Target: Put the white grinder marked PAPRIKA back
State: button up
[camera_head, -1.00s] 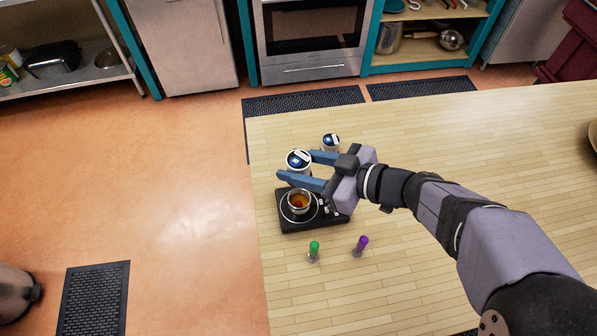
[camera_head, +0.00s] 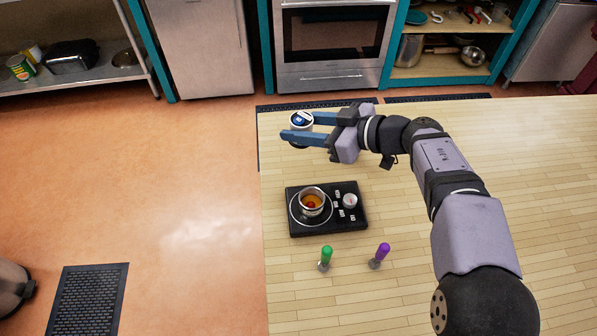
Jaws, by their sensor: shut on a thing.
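My gripper (camera_head: 302,127) is over the far left part of the wooden table, its blue fingers pointing left. It is shut on a white grinder (camera_head: 300,119) with a dark blue top and a white mark on it. The writing is too small to read, so I cannot confirm PAPRIKA.
A black cooking unit (camera_head: 297,230) bears a pot (camera_head: 312,202) of orange food and a small white round thing (camera_head: 350,201). A green-topped item (camera_head: 326,257) and a purple-topped item (camera_head: 380,254) stand in front. The table's left edge is close. The right side is clear.

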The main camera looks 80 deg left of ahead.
jog(key=shift+s+a+f+b, duration=0.1)
jog(key=shift+a+f+b, duration=0.15)
jog(key=shift+a+b, duration=0.2)
jog(key=shift+s+a+f+b, duration=0.1)
jog(key=shift+a+f+b, duration=0.2)
jog(key=shift+a, duration=0.15)
jog(key=shift+f+p, duration=0.6)
jog(key=shift+f, duration=4.35)
jog(key=shift+f, duration=0.15)
jog(key=o, duration=1.4)
